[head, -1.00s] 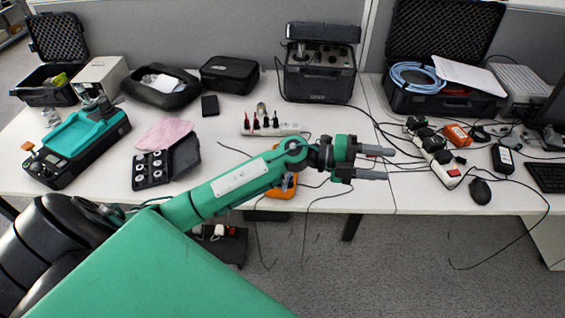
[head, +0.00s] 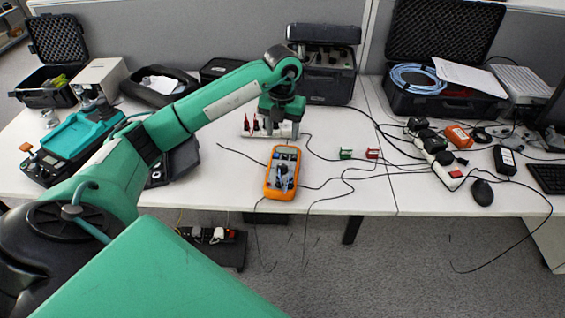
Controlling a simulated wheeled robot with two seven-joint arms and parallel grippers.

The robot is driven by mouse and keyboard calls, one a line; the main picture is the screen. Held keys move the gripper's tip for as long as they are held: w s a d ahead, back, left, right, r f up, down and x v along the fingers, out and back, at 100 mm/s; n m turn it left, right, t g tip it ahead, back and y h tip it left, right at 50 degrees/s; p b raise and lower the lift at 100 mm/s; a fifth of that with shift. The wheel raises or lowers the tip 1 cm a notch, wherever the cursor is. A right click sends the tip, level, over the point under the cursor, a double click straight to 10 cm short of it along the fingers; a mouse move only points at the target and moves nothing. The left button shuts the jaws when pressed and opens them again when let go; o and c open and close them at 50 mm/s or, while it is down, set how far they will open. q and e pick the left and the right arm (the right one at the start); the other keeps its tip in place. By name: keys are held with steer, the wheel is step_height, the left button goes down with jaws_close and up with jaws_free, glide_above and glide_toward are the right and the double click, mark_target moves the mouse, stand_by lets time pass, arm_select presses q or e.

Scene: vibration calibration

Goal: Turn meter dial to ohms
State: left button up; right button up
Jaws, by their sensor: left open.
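The meter (head: 271,184) is a handheld unit with an orange case, lying on the table near its front edge. Its face has a blue-grey upper part and a grey shape in the middle, where the dial is; the dial's setting is too small to read. My right gripper is not in view.
Thin black cables run over the table around the meter. A green clip (head: 346,154) and a red clip (head: 373,154) lie to its right. A black instrument case (head: 322,84) stands behind the gripper. A mouse (head: 481,191) lies at the right.

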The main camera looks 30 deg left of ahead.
mark_target(283, 165)
arm_select(q)
step_height(283, 165, down, 13)
steer(key=shift+d+r+p, duration=0.1)
steer(key=shift+r+p, duration=0.05)
steer(key=shift+p, duration=0.5)
steer(key=shift+f, duration=0.2)
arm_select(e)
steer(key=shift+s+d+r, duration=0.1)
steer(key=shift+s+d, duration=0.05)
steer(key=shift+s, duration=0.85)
arm_select(q)
steer(key=c, duration=1)
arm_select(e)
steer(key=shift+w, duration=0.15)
